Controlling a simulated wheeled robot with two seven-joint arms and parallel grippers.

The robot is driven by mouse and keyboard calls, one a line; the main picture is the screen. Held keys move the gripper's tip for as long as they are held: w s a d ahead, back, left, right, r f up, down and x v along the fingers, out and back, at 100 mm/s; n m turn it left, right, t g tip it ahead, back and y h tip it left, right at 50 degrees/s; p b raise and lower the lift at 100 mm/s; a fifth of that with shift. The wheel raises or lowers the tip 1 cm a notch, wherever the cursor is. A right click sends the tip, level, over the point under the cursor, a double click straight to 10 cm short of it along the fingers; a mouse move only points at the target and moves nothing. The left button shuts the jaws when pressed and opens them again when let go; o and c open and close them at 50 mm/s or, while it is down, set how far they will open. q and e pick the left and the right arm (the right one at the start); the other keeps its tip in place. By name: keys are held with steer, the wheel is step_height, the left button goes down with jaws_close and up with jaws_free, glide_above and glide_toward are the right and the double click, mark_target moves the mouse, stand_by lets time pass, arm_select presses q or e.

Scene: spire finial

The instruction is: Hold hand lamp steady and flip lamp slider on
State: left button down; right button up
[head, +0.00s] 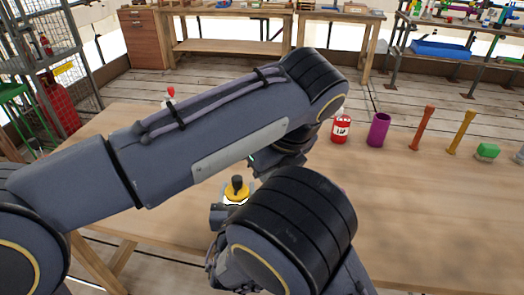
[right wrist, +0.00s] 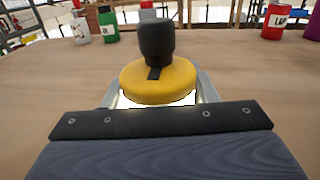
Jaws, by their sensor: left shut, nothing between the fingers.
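The hand lamp (head: 237,190) has a yellow top with a black knob and a bright white part below. It stands upright at the table's near side in the head view. In the right wrist view the lamp (right wrist: 158,82) sits between the grey fingers of my right gripper (right wrist: 158,96), which look closed on its sides. My left gripper (head: 268,158) is just above and right of the lamp, shut and empty. Its fingertips are mostly hidden by my arms.
A green container (right wrist: 108,23) shows in the right wrist view. The table's right front is clear.

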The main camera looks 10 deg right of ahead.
steer(key=o, duration=0.5)
